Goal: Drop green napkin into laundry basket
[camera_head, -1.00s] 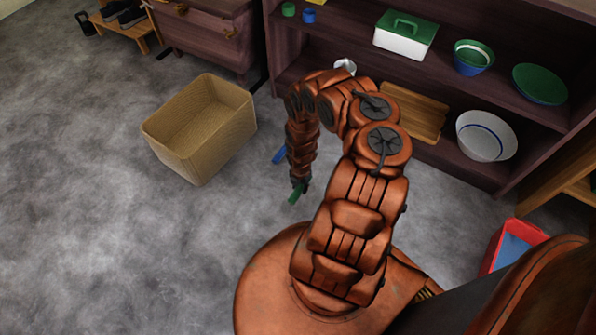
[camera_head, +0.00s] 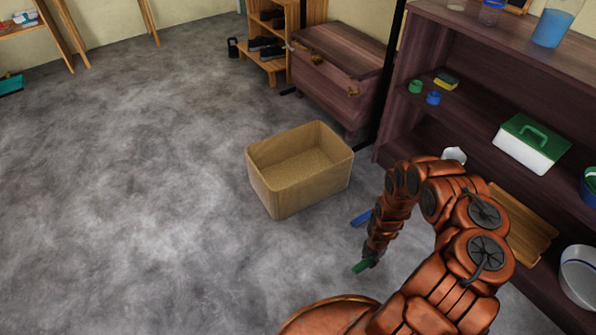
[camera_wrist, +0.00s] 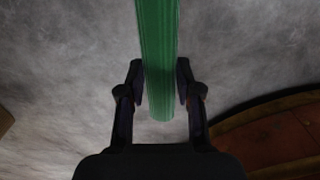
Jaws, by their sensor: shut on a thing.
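The green napkin (camera_wrist: 157,60) looks like a rolled green cylinder in the wrist view. My gripper (camera_wrist: 160,92) is shut on it, with one finger on each side. In the head view the napkin (camera_head: 363,266) shows as a small green piece at the tip of my gripper (camera_head: 370,258), which points down above the grey floor. The laundry basket (camera_head: 272,196) is a tan, open-topped box on the floor, left of and beyond my gripper. Its visible inside looks empty. The gripper is apart from the basket.
A blue object (camera_head: 361,217) lies between the basket and my arm. A dark wooden shelf (camera_head: 480,75) holding a green-lidded white box (camera_head: 532,143) stands at right. A wooden chest (camera_head: 335,70) stands behind the basket.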

